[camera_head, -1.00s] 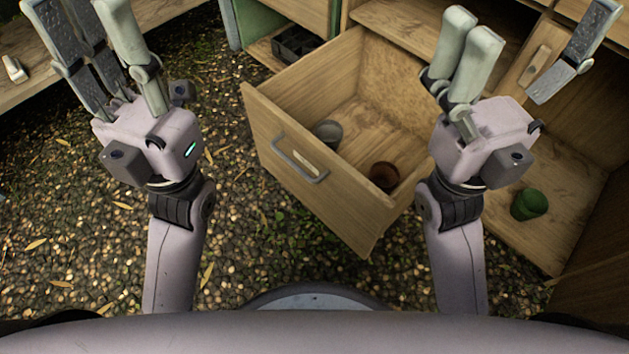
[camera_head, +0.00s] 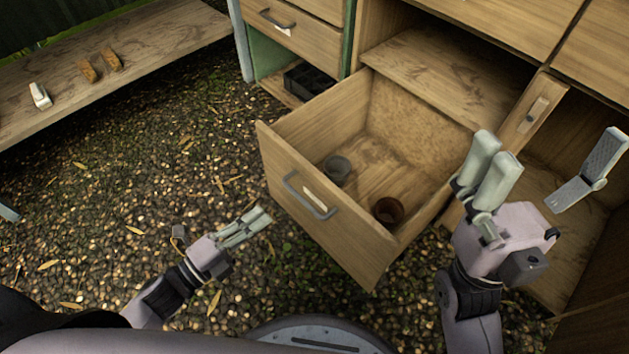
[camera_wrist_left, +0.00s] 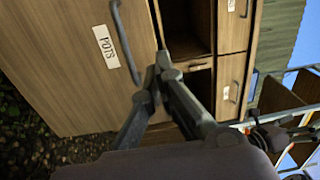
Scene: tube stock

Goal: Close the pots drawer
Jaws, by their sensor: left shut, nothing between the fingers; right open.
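The pots drawer (camera_head: 330,236) is pulled well out of the wooden cabinet, with a grey bar handle (camera_head: 308,197) on its front. A grey pot (camera_head: 337,170) and a brown pot (camera_head: 389,211) stand inside it. In the left wrist view the drawer front (camera_wrist_left: 70,70) carries a label reading POTS (camera_wrist_left: 106,46) beside the handle (camera_wrist_left: 124,42). My left gripper (camera_head: 262,217) is shut and empty, low in front of the drawer front, left of and below the handle. My right gripper (camera_head: 550,165) is open and empty, to the right of the drawer.
Another closed drawer (camera_head: 292,32) sits at the upper left, above a black tray (camera_head: 308,80) on a low shelf. A wooden bench (camera_head: 130,60) with small items stands at the far left. Gravel ground lies clear left of the drawer.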

